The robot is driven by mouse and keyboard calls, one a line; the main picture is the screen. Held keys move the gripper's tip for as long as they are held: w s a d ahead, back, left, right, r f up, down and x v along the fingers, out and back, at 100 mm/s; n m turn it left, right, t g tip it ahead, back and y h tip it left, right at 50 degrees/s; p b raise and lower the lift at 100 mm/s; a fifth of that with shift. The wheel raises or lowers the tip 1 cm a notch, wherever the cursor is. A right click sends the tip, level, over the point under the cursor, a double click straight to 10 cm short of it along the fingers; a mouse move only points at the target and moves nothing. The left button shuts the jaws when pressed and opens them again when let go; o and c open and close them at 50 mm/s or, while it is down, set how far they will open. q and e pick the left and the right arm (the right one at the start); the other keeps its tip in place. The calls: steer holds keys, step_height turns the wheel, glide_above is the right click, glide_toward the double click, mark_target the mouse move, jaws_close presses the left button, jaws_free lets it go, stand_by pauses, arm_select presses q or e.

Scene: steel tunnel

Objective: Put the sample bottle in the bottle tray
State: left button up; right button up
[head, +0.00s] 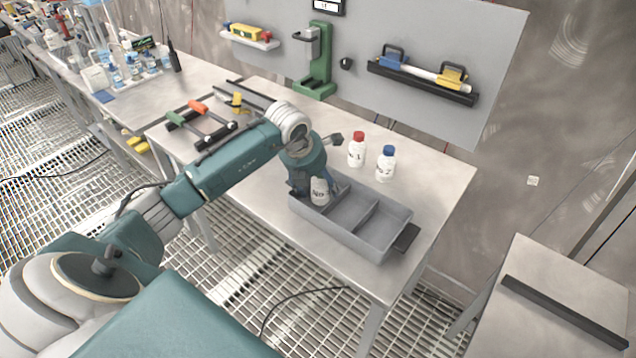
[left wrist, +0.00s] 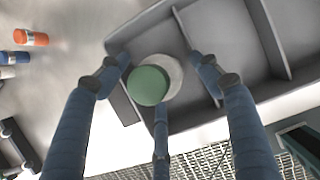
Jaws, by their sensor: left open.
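The sample bottle (head: 319,192) is white with a dark-lettered label. It is in the left end compartment of the grey bottle tray (head: 376,244). In the left wrist view its green cap (left wrist: 149,86) shows from above, within the tray (left wrist: 150,28). My left gripper (head: 314,178) is over that compartment, with its open fingers (left wrist: 160,80) spread around the bottle. The fingers partly hide the bottle in the head view, and I cannot tell whether they touch it. The tray's middle and right compartments are empty. My right gripper is out of view.
A red-capped bottle (head: 357,149) and a blue-capped bottle (head: 386,164) stand on the table (head: 440,190) behind the tray. A rack with orange and green handles (head: 205,122) lies to the left. A grey panel (head: 400,40) with holders stands at the back.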

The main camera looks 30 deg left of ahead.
arm_select(q)
steer(key=shift+r, duration=0.25)
steer(key=shift+s+r, duration=0.1)
steer(key=shift+r, duration=0.15)
steer(key=b+v, duration=0.2)
steer(key=v, duration=0.9)
steer(key=shift+s, duration=0.2)
